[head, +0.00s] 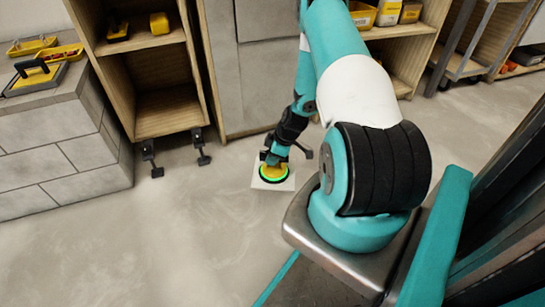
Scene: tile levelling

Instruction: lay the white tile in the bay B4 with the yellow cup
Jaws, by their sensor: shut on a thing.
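The white tile (258,186) shows flat and pale near the middle of the head view, at floor height or a little above; I cannot tell which. The yellow cup (273,172) sits on top of the tile, with a bright green ring around it. My gripper (274,160) is directly above, shut on the yellow cup, and hides part of the cup and the tile's far side. No marking of bay B4 can be read in this view.
Wooden shelving (168,112) with black feet stands left of the tile, beside a grey block wall (60,155) carrying yellow trays and a black-handled tool (35,70). Grey panels (240,85) stand just behind the tile. Open floor (180,240) lies in front and left.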

